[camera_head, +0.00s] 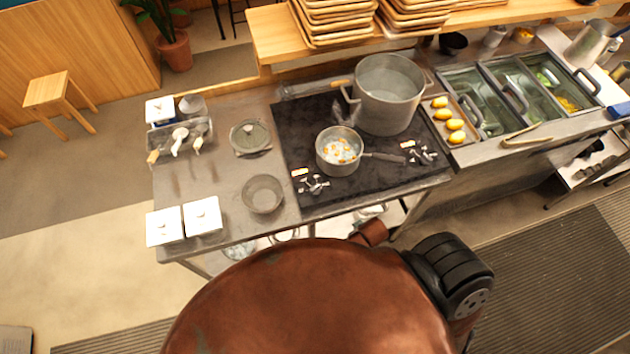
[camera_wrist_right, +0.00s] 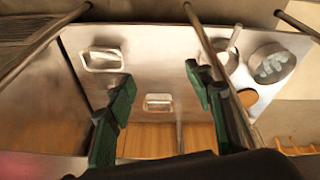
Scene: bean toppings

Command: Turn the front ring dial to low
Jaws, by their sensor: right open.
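In the head view, the black cooktop (camera_head: 345,197) carries two sets of small metal controls. One set (camera_head: 313,187) is at its front left and the other (camera_head: 422,156) is at its right edge, each beside a small orange-white label. The dial settings are too small to read, and I cannot tell which dial is for the front ring. A small saucepan (camera_head: 338,168) with pale and orange pieces sits between them. My right gripper (camera_wrist_right: 160,75) shows in the right wrist view, with its green-padded fingers apart and nothing between them. No dial shows there. My left gripper is in neither view.
A large stockpot (camera_head: 388,104) stands behind the saucepan, whose handle extends right. A yellow-item tray (camera_head: 468,135) is to the right. A glass bowl (camera_head: 262,212) and white-lidded boxes (camera_head: 203,216) are left. The right wrist view shows a metal surface (camera_wrist_right: 135,90) and rods.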

